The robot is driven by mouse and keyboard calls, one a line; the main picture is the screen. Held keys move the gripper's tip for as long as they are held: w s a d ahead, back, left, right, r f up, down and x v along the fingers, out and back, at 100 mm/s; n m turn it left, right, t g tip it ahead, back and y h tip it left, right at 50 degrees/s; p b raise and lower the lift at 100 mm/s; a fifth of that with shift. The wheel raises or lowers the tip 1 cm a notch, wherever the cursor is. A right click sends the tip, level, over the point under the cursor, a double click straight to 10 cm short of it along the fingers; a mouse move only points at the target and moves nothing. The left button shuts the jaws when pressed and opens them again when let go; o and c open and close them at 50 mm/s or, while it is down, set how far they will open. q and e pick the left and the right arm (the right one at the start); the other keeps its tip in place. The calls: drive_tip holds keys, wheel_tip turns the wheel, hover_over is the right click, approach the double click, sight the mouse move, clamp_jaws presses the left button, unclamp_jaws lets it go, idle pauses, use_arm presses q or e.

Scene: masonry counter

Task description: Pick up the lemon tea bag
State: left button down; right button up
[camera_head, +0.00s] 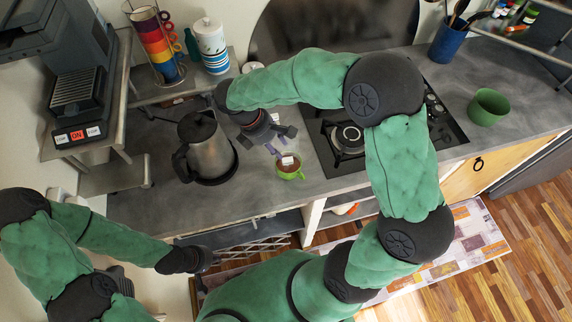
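A small green mug (289,174) with brown liquid stands on the grey counter near its front edge. A small white tag (287,160) shows at the mug, probably a tea bag's tag; its label is too small to read. My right gripper (281,141) is just above and behind the mug, its fingertips spread apart, with nothing visible between them. My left gripper (204,262) hangs low at the lower left, in front of the counter and away from the mug. Its fingers are too dark and small to judge.
A steel kettle (207,146) stands left of the mug, close to my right gripper. A black gas hob (325,160) lies to the right. A rack of coloured cups (158,47), a white and blue canister (211,47) and a coffee machine (75,92) stand at the left. A green pot (487,107) is at the right.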

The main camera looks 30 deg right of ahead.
sight(287, 158)
drive_tip(key=x, duration=0.4)
drive_tip(key=b+x, duration=0.1)
drive_tip(key=x, duration=0.3)
drive_tip(key=shift+w, duration=0.2)
drive_tip(key=c, duration=0.7)
